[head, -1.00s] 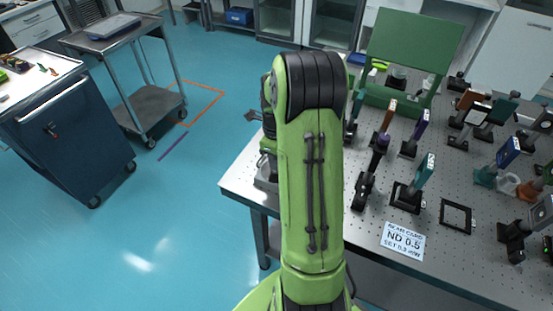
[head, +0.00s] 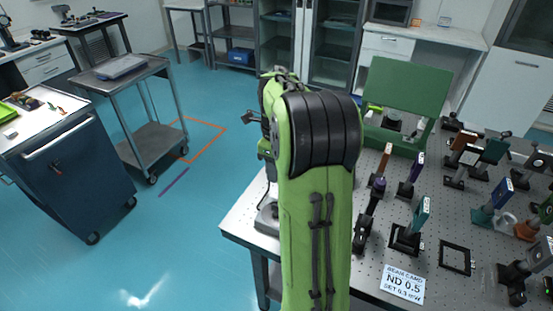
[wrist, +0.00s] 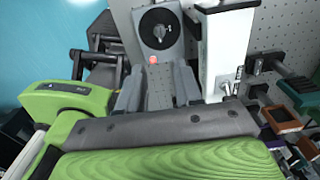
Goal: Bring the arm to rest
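My green arm (head: 316,215) rises in the middle of the head view, its black-banded joint at the top. It hides most of my gripper there. In the wrist view my gripper (wrist: 157,85) has two grey fingers standing apart, with bare perforated tabletop showing between them. No object shows between the fingers. A grey box with a black dial (wrist: 158,28) and a red button lies just beyond the fingertips. A white upright block (wrist: 225,50) stands close to the right finger.
A blue cabinet (head: 68,185) and a grey cart (head: 150,147) stand left. Blue floor between is clear.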

